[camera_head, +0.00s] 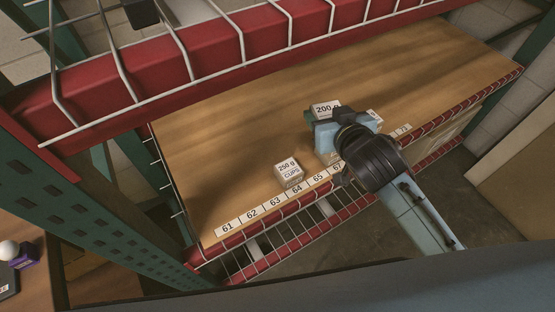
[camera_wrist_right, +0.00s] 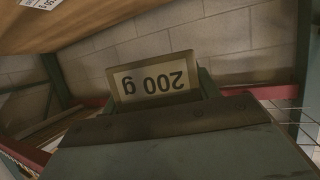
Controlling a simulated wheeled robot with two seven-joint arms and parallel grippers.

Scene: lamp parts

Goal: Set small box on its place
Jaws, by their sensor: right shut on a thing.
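A small box labelled "200 g" (camera_head: 325,109) is at my right gripper, over the wooden shelf board in the head view. My right gripper (camera_head: 328,128) is shut on this box; in the right wrist view the box (camera_wrist_right: 153,79) shows its label upside down between the jaws. The gripper and wrist hide most of the box in the head view, so I cannot tell whether it touches the board. Another small box marked "250 g CUPS" (camera_head: 289,172) stands on the board to the left. My left gripper is not in view.
The wooden shelf (camera_head: 215,150) has a strip of number labels (camera_head: 275,201) along its front edge, partly hidden by my arm. A red beam (camera_head: 220,50) with wire mesh crosses above. A green upright (camera_head: 90,190) stands at left. The shelf's back and left are clear.

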